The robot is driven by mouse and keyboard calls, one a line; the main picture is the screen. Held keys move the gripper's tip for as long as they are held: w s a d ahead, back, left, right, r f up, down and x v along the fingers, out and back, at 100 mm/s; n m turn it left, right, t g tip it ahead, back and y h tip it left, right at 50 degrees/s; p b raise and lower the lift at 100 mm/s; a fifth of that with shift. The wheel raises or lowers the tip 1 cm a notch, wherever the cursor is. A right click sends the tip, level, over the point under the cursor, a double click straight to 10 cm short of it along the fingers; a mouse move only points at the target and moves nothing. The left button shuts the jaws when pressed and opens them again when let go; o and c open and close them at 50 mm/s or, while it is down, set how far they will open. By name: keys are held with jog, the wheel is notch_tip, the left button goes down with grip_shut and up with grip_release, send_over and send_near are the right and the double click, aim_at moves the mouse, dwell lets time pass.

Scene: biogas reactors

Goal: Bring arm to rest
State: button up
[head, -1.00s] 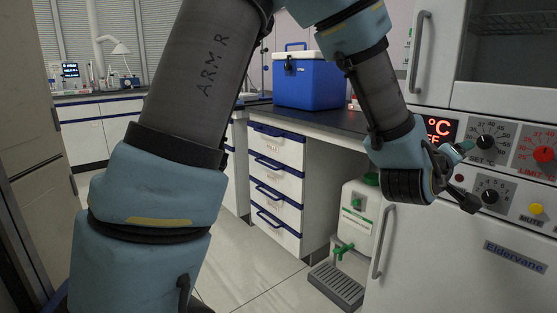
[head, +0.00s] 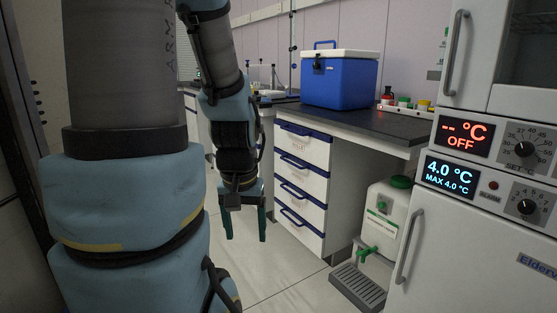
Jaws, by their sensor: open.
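My gripper (head: 243,226) hangs at the lower end of my arm, left of the middle of the head view. Its two dark green fingers point down and stand apart, with nothing between them. It is in front of the white drawer unit and above the pale floor. My arm's thick blue and grey links fill the left of the view and hide what lies behind them.
A white drawer unit (head: 302,179) with blue handles stands right of my gripper. A blue cooler box (head: 340,82) sits on the dark bench (head: 400,122). A white canister (head: 386,212) stands under it. An incubator with displays (head: 463,140) is at the right. Floor (head: 270,268) below my gripper is clear.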

notch_tip(320, 180, up, 20)
jog(key=p, duration=1.8)
jog(key=shift+d+r+p, duration=0.15)
jog(key=shift+p, duration=0.15)
jog(key=shift+w, duration=0.1)
